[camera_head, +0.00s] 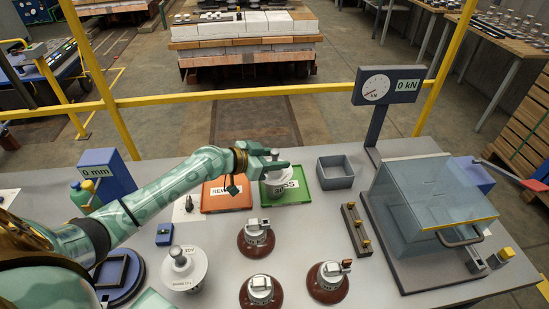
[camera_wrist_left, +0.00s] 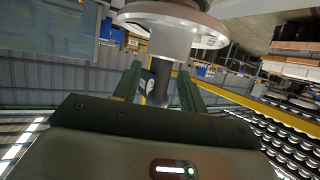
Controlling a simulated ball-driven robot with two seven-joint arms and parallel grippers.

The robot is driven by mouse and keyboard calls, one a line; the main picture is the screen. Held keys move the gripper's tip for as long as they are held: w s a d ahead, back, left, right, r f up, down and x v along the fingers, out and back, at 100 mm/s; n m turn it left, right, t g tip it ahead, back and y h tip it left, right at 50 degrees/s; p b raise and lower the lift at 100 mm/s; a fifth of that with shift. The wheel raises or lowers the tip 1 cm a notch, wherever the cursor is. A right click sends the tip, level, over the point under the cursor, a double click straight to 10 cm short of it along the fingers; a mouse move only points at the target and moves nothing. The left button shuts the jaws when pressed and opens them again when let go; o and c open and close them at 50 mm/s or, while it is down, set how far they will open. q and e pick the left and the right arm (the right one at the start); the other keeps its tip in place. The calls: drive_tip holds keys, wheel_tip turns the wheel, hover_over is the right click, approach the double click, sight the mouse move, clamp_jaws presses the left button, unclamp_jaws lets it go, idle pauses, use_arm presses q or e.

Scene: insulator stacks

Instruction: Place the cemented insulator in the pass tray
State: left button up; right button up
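A white insulator with a grey metal cap (camera_head: 279,178) is upright at the green PASS tray (camera_head: 296,198); I cannot tell whether it rests on the floor of the tray. My left gripper (camera_head: 277,163) is at its top. In the left wrist view its pale disc (camera_wrist_left: 172,17) and grey metal neck (camera_wrist_left: 167,42) lie just beyond the left gripper's fingers (camera_wrist_left: 160,77). The two fingers are apart, one on each side at the neck; whether they press on it is unclear. My right gripper is not in view.
The orange tray (camera_head: 226,194) lies left of the PASS tray. A grey bin (camera_head: 335,172) is to its right. A second white insulator (camera_head: 184,276) and several brown ones (camera_head: 257,240) stand in front. A clear-covered test box (camera_head: 430,205) and the kN gauge (camera_head: 376,90) are on the right.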

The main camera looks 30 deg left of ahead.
use_arm(q)
drive_tip(key=shift+r, duration=0.1)
drive_tip(key=v, duration=1.2)
drive_tip(key=shift+p, duration=0.35)
idle(0.4)
